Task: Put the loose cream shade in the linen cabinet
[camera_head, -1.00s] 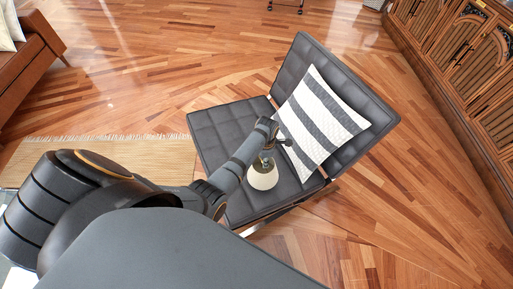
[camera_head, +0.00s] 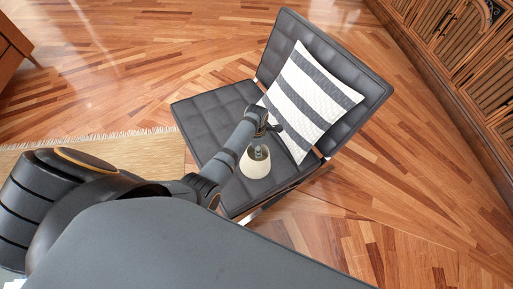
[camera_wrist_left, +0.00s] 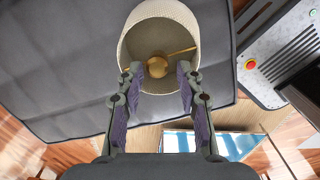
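The cream shade (camera_head: 255,163) is on the grey chair's seat, near its front right corner in the head view. The left wrist view looks into its round opening (camera_wrist_left: 190,48), with a brass ball and crossbar inside. My left gripper (camera_head: 258,150) is right at the shade's upper end. In the left wrist view its fingers (camera_wrist_left: 160,72) are apart on either side of the brass ball, with gaps showing. Contact with the shade is not clear. A carved wooden cabinet (camera_head: 455,40) stands at the upper right; whether it is the linen cabinet I cannot tell. My right gripper is out of view.
The grey quilted chair (camera_head: 205,112) holds a striped cushion (camera_head: 312,100) against its back. A straw-coloured rug (camera_head: 150,155) lies left of it. A brown piece of furniture (camera_head: 12,50) is at the left edge. Wooden floor (camera_head: 420,170) between chair and cabinet is clear.

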